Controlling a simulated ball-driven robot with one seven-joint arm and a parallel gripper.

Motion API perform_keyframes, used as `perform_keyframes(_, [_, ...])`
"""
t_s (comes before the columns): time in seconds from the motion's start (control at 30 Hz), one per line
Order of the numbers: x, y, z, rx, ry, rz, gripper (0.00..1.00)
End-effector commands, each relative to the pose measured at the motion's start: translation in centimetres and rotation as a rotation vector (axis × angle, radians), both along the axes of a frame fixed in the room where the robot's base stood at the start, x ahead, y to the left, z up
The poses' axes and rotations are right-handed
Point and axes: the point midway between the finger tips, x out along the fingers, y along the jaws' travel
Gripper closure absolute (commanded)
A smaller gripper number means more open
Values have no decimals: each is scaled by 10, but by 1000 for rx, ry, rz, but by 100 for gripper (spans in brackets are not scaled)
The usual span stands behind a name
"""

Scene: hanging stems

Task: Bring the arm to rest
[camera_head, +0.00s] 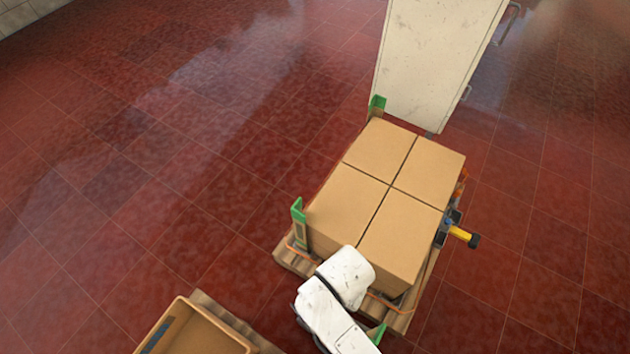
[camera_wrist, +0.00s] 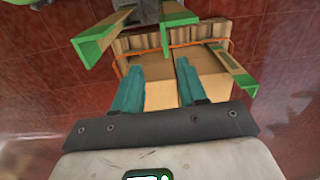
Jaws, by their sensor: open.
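My gripper (camera_wrist: 158,68) shows in the wrist view with its two teal fingers apart and nothing between them. Beyond the fingers are tan cardboard boxes (camera_wrist: 160,95) and a wooden pallet edge with an orange strap. In the head view, my white arm reaches in from the bottom, in front of the near corner of the box stack. My gripper cannot be made out there.
Several cardboard boxes (camera_head: 385,205) stand on a wooden pallet (camera_head: 290,262) with green corner posts (camera_head: 299,215). A yellow and black item (camera_head: 462,236) juts from the stack's right side. A white cabinet (camera_head: 430,60) stands behind. A tan bin (camera_head: 215,338) is lower left. Red tiled floor is clear at left.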

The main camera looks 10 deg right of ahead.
Motion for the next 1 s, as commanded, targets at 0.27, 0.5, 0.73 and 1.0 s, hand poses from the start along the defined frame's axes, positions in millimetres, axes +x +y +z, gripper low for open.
perform_keyframes(0.27, [-26,-108,35,5,-39,241,58])
perform_keyframes(0.5, [-70,-181,72,-29,-71,479,58])
perform_keyframes(0.73, [-91,-203,88,-51,-79,585,58])
perform_keyframes(1.0, [-92,-203,88,-51,-79,586,58])
